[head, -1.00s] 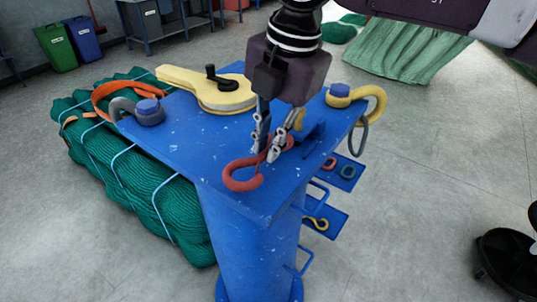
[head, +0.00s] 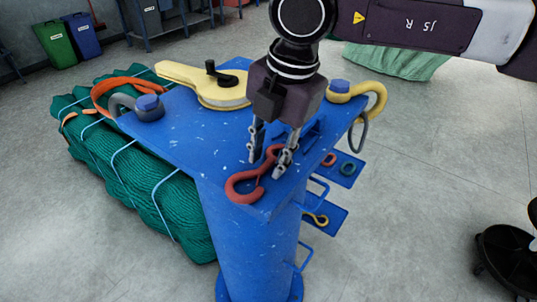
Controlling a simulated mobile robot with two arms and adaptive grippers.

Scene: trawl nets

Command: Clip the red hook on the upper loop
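The red hook (head: 242,190) is at the near corner of the blue top plate (head: 190,135). My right gripper (head: 266,166) points down over it, its two fingers apart, with the hook's far part between them. A gap shows between the fingertips; contact with the hook cannot be told. An upper blue loop (head: 318,191) sticks out from the right side of the blue post (head: 245,255), and a lower blue loop (head: 304,259) sits beneath it. My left gripper is not in view.
A yellow lever (head: 180,76), a grey shackle (head: 148,110) and a yellow hook (head: 376,97) with a grey ring (head: 357,134) stand on or at the plate. Small blue side shelves (head: 345,176) hold rings. A green net bundle (head: 110,165) lies left.

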